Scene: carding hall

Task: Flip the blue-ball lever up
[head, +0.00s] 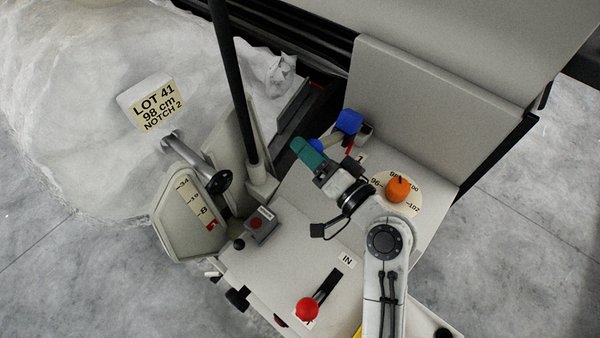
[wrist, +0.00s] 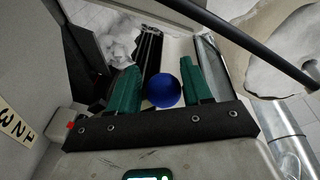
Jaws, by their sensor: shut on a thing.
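In the wrist view the blue ball (wrist: 165,90) of the lever sits between the two green fingers of my gripper (wrist: 162,88), with little or no gap at either side. My gripper (head: 310,153) is shut on it. In the head view my gripper reaches to the upper left over the machine. A blue patch (head: 318,146) shows beside the green finger; the finger hides most of what lies there. The lever's arm and its tilt cannot be made out.
A blue block-like part (head: 348,121) stands just beyond my gripper. An orange knob (head: 398,189) on a dial is close to my arm. A red-ball lever (head: 307,309) stands nearer, by an IN label (head: 347,260).

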